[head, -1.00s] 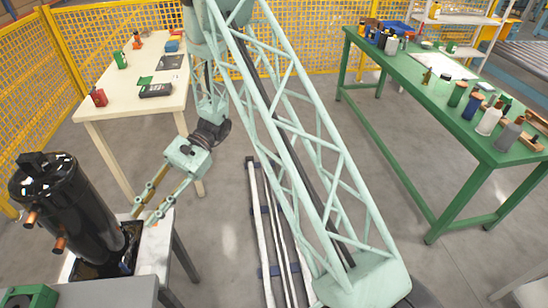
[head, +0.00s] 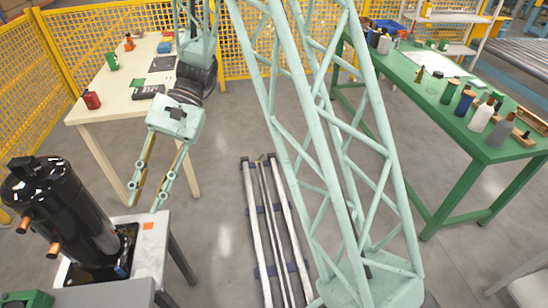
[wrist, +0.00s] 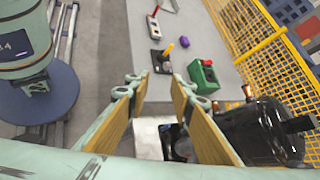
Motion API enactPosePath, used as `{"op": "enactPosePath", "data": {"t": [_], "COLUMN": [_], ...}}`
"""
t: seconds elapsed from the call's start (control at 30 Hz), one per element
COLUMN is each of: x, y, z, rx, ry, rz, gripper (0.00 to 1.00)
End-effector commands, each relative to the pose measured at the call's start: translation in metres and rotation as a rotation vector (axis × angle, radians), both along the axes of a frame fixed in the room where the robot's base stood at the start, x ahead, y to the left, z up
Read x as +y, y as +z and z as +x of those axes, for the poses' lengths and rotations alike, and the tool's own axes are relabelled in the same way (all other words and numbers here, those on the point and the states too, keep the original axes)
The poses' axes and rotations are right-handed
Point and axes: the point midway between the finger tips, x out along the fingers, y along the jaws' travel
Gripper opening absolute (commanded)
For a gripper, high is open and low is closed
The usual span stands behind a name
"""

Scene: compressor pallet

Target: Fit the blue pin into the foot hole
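The black compressor (head: 62,212) stands upright on a dark base plate (head: 125,240) on a small light-topped stand (head: 155,245) at lower left. A small blue patch (head: 121,270) shows low at the compressor's foot; I cannot tell whether it is the blue pin. The foot hole cannot be made out. My gripper (head: 146,205) is open and empty, pointing down above the stand's back edge, right of the compressor. In the wrist view its two fingers (wrist: 158,92) are apart with nothing between them, and the compressor (wrist: 262,130) lies right of them.
A cream table (head: 130,88) with a red can, a green box (wrist: 203,76) and tools stands behind. A green bench (head: 450,110) with several bottles is at right. Yellow mesh fencing (head: 50,60) closes the back. An orange square (head: 148,226) lies on the stand.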

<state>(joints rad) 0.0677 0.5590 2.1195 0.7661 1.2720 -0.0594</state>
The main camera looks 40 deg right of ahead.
Motion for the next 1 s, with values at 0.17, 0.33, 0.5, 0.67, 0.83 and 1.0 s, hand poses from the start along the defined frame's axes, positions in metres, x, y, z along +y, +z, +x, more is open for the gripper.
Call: {"op": "enactPosePath", "data": {"t": [0.17,0.33,0.5,0.67,0.83,1.0], "x": [-0.009,-0.017,-0.026,-0.035,-0.045,-0.055], "y": [0.020,0.037,0.052,0.066,0.080,0.093], "z": [-0.014,-0.029,-0.042,-0.055,-0.070,-0.083], "rx": [-0.057,-0.109,-0.163,-0.214,-0.267,-0.323], "ry": [0.034,0.065,0.094,0.121,0.148,0.173], "rz": [-0.039,-0.074,-0.111,-0.146,-0.184,-0.224], "gripper": [0.22,0.22,0.22,0.22,0.22,0.22]}}
